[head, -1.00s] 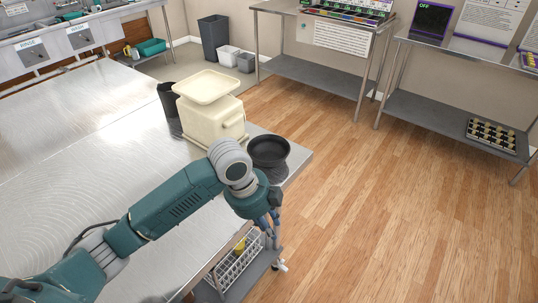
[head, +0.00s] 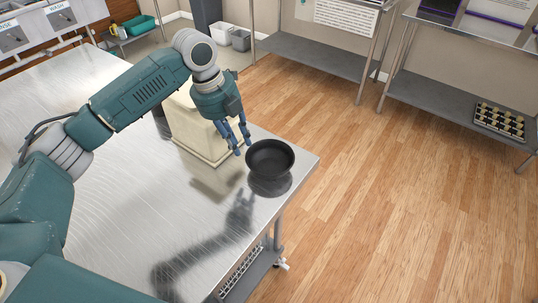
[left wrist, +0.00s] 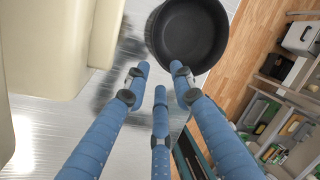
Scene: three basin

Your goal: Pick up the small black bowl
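The small black bowl (head: 270,158) stands upright near the right corner of the steel table (head: 130,220). It also shows at the top of the left wrist view (left wrist: 190,35). My left gripper (head: 240,148) is open and empty, its blue fingers pointing down just left of the bowl's rim. In the left wrist view the fingertips (left wrist: 160,80) are spread below the bowl, and one seems near its rim; I cannot tell whether it touches. My right gripper is not in view.
A cream container (head: 190,125) stands on the table behind and left of the bowl, partly hidden by my left arm. The table's right edge is close beyond the bowl. A wire rack (head: 243,272) sits on the shelf below. The table front is clear.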

